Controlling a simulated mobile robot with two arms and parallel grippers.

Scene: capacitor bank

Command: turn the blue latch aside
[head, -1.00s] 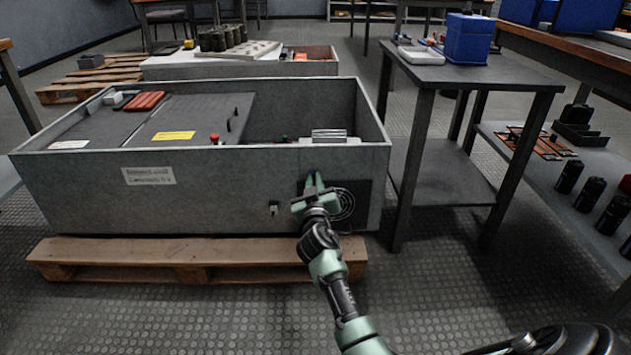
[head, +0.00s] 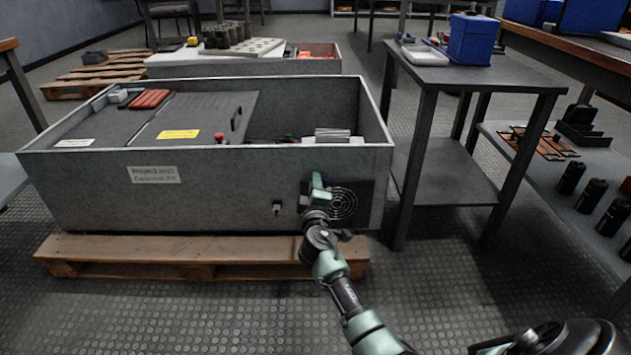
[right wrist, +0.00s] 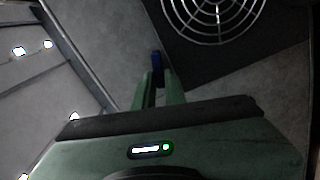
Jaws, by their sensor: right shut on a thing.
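The blue latch (right wrist: 156,61) shows in the right wrist view as a small upright blue piece beside the dark fan panel. My right gripper (right wrist: 158,82) has its green fingers shut on it. In the head view my right gripper (head: 317,182) is at the front wall of the grey metal cabinet (head: 100,187), just left of the round fan grille (head: 342,203). The gripper hides the latch there. The fan grille also shows at the top of the right wrist view (right wrist: 215,12). My left gripper is not in view.
The open-topped cabinet lies on a wooden pallet (head: 180,249). A dark table (head: 470,72) with a blue bin (head: 470,39) stands close at the right. The floor in front is clear.

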